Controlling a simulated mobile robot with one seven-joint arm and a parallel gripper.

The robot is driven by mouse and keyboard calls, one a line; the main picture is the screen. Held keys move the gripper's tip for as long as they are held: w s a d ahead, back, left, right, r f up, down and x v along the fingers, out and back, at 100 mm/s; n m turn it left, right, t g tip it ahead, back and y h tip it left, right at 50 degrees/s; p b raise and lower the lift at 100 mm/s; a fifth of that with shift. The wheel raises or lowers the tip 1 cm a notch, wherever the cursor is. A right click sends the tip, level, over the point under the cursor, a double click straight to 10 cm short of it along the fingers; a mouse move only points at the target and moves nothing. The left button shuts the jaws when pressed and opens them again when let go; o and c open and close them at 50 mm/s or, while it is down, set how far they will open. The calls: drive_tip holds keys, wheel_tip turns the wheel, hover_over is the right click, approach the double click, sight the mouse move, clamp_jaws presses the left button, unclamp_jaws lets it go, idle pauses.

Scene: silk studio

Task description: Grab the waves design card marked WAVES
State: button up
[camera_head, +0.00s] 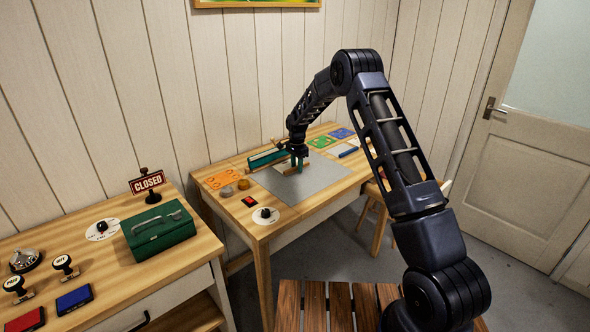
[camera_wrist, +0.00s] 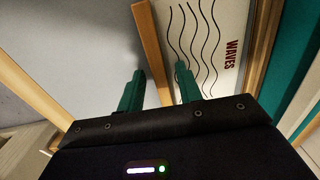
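The WAVES card (camera_wrist: 206,45) shows in the wrist view, white with black wavy lines and dark red lettering. It lies at the upper right, alongside a wooden strip (camera_wrist: 149,45). My gripper (camera_wrist: 159,72) has its two green fingers apart, one on each side of the strip. The right finger overlaps the card in the picture; I cannot tell whether it touches. No card shows held between the fingers. In the head view my gripper (camera_head: 297,165) is low over the far table, and the WAVES marking cannot be made out there.
The far table holds a grey mat (camera_head: 310,186), an orange card (camera_head: 222,178), a green card (camera_head: 322,142), a blue card (camera_head: 341,133) and a long green piece (camera_head: 264,157). A green box (camera_head: 160,230) and stamps stand on the near-left desk. A wall stands close behind.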

clamp_jaws()
drive_tip(key=shift+r, duration=0.15)
